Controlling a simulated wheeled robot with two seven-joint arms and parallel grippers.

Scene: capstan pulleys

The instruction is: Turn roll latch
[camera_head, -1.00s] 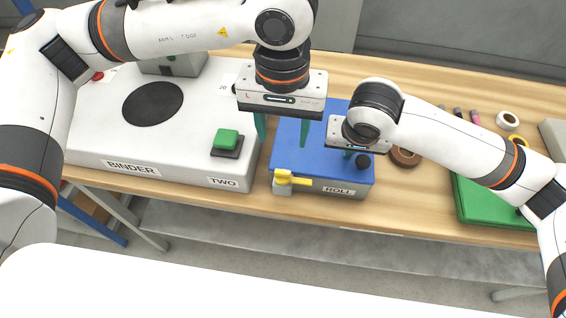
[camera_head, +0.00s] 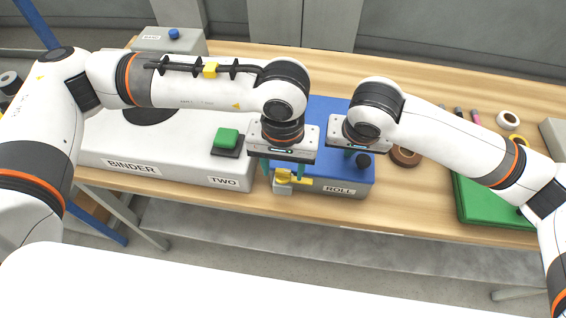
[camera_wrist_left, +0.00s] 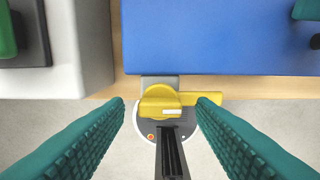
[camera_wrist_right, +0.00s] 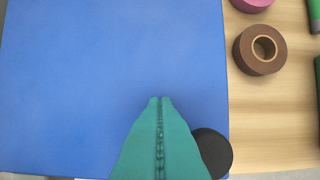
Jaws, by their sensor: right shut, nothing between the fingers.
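The roll latch is a yellow knob with a lever arm (camera_wrist_left: 162,101) on a grey bracket at the front left corner of the blue box labelled ROLL (camera_head: 325,192). In the head view the yellow latch (camera_head: 284,178) shows just below my left gripper (camera_head: 283,172). In the left wrist view that gripper (camera_wrist_left: 160,101) is open, its teal fingers on either side of the knob and apart from it. The lever points right, its end near the right fingertip. My right gripper (camera_wrist_right: 160,99) is shut and empty over the box's blue top, beside a black round knob (camera_wrist_right: 213,152).
The white BINDER box (camera_head: 95,150) with a green button (camera_head: 227,137) stands left of the blue box. A brown tape roll (camera_wrist_right: 262,49) lies on the wooden table to the right. A green tray (camera_head: 480,205) lies farther right.

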